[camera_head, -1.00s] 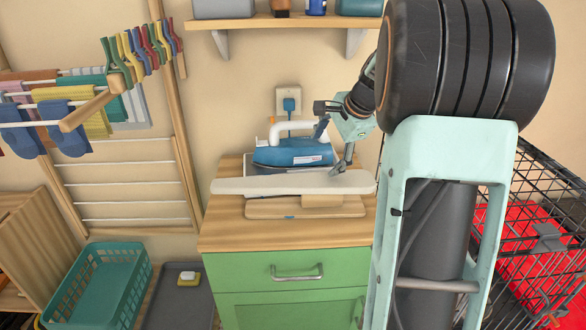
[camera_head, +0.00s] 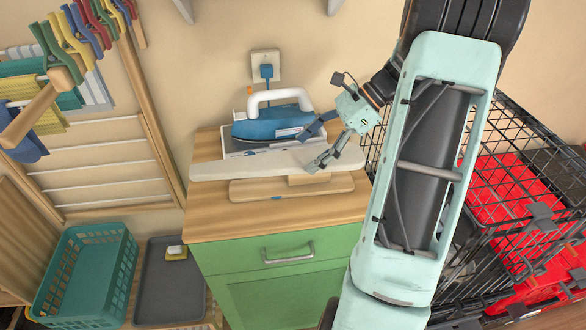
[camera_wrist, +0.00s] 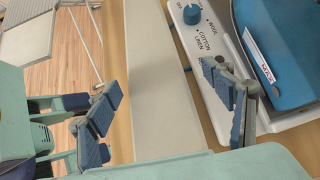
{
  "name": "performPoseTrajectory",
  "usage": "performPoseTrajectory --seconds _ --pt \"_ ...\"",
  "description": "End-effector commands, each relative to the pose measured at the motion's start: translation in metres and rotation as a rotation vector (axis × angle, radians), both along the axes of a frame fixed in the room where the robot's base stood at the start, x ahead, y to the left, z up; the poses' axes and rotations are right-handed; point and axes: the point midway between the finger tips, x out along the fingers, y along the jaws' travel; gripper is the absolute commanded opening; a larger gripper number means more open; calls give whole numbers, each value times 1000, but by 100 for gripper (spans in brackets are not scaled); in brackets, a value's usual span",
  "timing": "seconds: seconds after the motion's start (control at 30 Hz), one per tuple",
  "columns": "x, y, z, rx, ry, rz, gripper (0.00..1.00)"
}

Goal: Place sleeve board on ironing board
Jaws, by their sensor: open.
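The sleeve board has a long, narrow off-white top (camera_head: 240,169) above a wooden base (camera_head: 255,190). It rests on the wooden top of a green cabinet, in front of a blue iron. My gripper (camera_head: 322,157) is at the right part of the sleeve board in the head view. In the wrist view, the open fingers (camera_wrist: 165,110) lie on either side of the pale board top (camera_wrist: 158,65). Contact cannot be told. No ironing board can be made out for certain; a pale panel with thin metal legs (camera_wrist: 35,35) shows partly in the wrist view.
The blue iron (camera_head: 270,123) stands close behind the sleeve board, also at right in the wrist view (camera_wrist: 285,55). The green cabinet (camera_head: 290,285) is below. A teal basket (camera_head: 85,280) and grey tray (camera_head: 170,290) are at lower left. A black wire crate (camera_head: 520,190) stands at right.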

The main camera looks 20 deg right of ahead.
Motion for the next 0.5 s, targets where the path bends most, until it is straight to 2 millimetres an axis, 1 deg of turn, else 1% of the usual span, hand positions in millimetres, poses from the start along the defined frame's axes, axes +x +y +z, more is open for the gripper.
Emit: performPoseTrajectory --seconds 0.17,0.33,0.5 --pt "0 10 -10 0 1 1 75" --pt "-1 30 -28 -1 1 2 75" --pt "3 40 -39 -1 0 1 75"
